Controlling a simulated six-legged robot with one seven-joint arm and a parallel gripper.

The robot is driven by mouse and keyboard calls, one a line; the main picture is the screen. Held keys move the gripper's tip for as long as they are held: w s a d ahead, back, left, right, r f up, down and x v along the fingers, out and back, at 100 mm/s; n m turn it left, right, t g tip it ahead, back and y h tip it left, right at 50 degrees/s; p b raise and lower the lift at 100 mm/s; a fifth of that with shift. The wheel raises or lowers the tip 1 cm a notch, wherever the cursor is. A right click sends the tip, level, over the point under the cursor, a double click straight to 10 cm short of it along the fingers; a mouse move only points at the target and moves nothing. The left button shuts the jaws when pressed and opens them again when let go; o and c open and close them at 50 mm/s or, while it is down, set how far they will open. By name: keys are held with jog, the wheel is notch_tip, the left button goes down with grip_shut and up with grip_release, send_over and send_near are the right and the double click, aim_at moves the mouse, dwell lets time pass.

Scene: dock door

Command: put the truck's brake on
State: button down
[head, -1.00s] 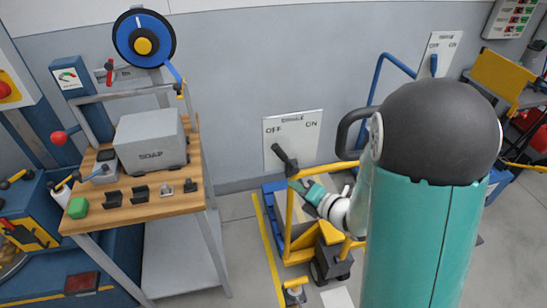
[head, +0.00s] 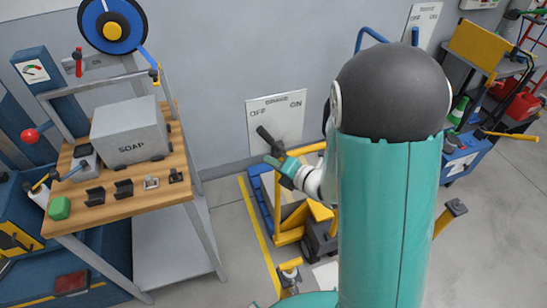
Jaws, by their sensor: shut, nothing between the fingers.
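A wheeled yellow and blue truck (head: 287,236) stands on the floor below a white wall panel (head: 290,108) marked OFF and ON; my arm hides part of it. A dark lever (head: 268,138) slants up and left in front of the panel, towards the OFF side. I cannot tell whether it belongs to the panel or the truck. My gripper (head: 275,161) is shut and empty, at the lever's lower end; I cannot tell if they touch. No part clearly marked as the brake shows.
A wooden-topped bench (head: 145,197) with a grey SOAP box (head: 131,136) stands on the left. A second OFF/ON panel (head: 421,22) is on the wall beyond my arm. A blue cart (head: 462,158) stands at right. Floor at the lower right is mostly clear.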

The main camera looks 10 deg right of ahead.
aim_at(271, 141)
jog(key=w+a, duration=0.1)
jog(key=w, duration=0.6)
jog(key=shift+w+a, duration=0.15)
jog(key=shift+a, duration=0.15)
jog(key=shift+d+r, duration=0.15)
jog(key=shift+d, duration=0.05)
dwell(0.4)
